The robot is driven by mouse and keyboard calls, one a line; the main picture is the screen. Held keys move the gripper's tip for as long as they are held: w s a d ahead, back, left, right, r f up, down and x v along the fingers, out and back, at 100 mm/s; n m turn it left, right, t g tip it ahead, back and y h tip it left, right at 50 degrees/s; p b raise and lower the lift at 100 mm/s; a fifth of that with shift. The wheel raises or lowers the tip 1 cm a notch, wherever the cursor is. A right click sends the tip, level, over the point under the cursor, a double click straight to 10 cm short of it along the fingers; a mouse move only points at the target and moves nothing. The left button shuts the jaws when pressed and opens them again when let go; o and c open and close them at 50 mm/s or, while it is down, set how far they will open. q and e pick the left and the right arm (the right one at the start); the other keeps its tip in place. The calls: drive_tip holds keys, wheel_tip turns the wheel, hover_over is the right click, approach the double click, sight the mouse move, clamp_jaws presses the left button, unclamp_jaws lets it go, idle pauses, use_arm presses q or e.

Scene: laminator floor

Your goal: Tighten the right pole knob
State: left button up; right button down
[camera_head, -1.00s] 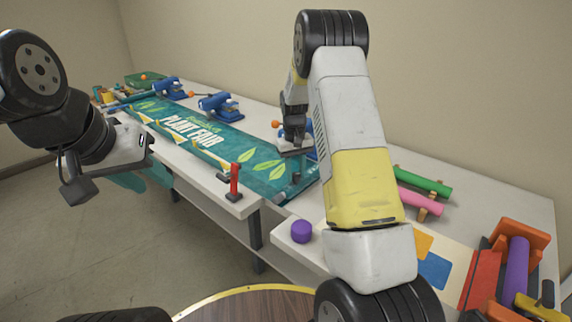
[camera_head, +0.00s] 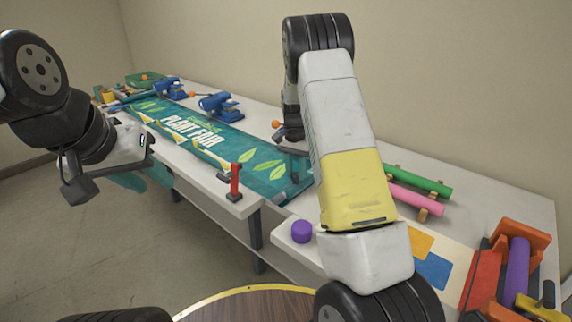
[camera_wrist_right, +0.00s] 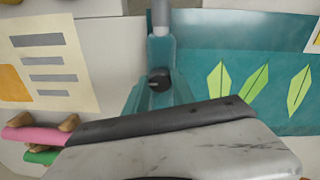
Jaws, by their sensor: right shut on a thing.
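In the right wrist view, a small black knob (camera_wrist_right: 158,79) sits at the end of a grey pole (camera_wrist_right: 160,16). The teal fingers of my right gripper (camera_wrist_right: 158,88) close in on it from both sides and are shut on it. Part of the fingers is hidden behind the pale gripper body. In the head view, my right arm reaches down over the right end of the table, and its own links hide most of the grip. My left gripper (camera_head: 150,181), with teal fingers apart and empty, hangs in front of the table's near edge.
A teal banner (camera_head: 190,128) lies along the table. A red handle (camera_head: 235,181) stands at the near edge, and a purple cap (camera_head: 302,232) sits right of it. A blue clamp (camera_head: 220,106) stands behind the banner. Green (camera_head: 418,180) and pink (camera_head: 414,199) rolls lie right of my arm.

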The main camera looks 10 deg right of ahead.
sight(295, 174)
drive_tip(key=shift+m, duration=0.5)
drive_tip(key=c, duration=1.1)
unclamp_jaws()
drive_tip(key=shift+o, duration=0.2)
wheel_tip(295, 174, up, 7)
drive_tip(key=shift+w+a, duration=0.1)
drive_tip(key=shift+w, duration=0.05)
drive_tip(key=shift+r, duration=0.45)
